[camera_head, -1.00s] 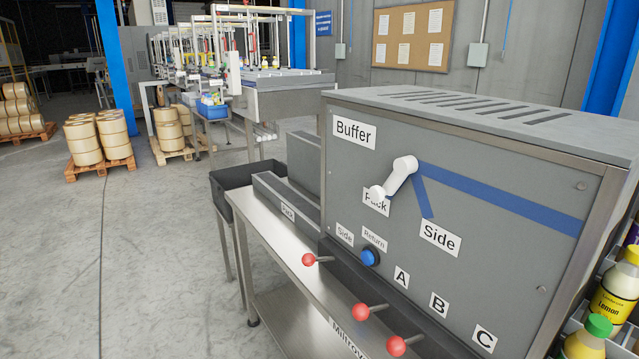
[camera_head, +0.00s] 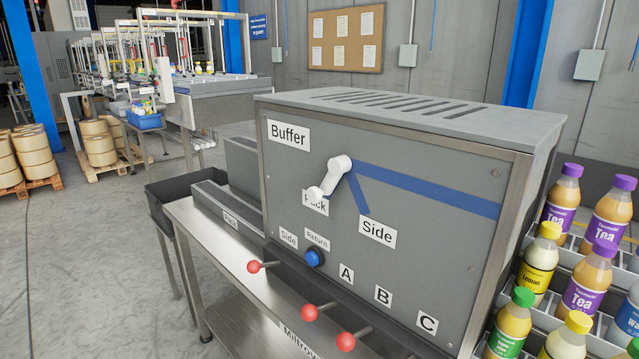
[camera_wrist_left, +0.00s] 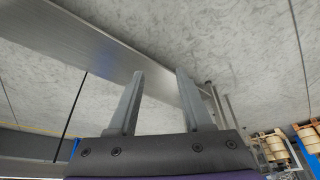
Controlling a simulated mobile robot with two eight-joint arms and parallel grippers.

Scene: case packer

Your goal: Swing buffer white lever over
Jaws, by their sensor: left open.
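The white lever (camera_head: 332,176) is on the front face of the grey Buffer box (camera_head: 420,170) in the head view. Its pivot is at the upper right and its round knob end points down and left, over the Pack label (camera_head: 315,202). Blue stripes run from the pivot area to the right and down toward the Side label (camera_head: 377,231). My left gripper (camera_wrist_left: 158,75) shows only in the left wrist view; its two fingers are apart with nothing between them. It is not near the lever in any view. My right gripper is in neither view.
Three red-knobbed levers (camera_head: 310,313) and a blue button (camera_head: 314,258) sit along the box's lower front. A steel table (camera_head: 215,245) carries the box. Bottles (camera_head: 538,264) stand in racks at the right. Open floor (camera_head: 90,270) lies to the left.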

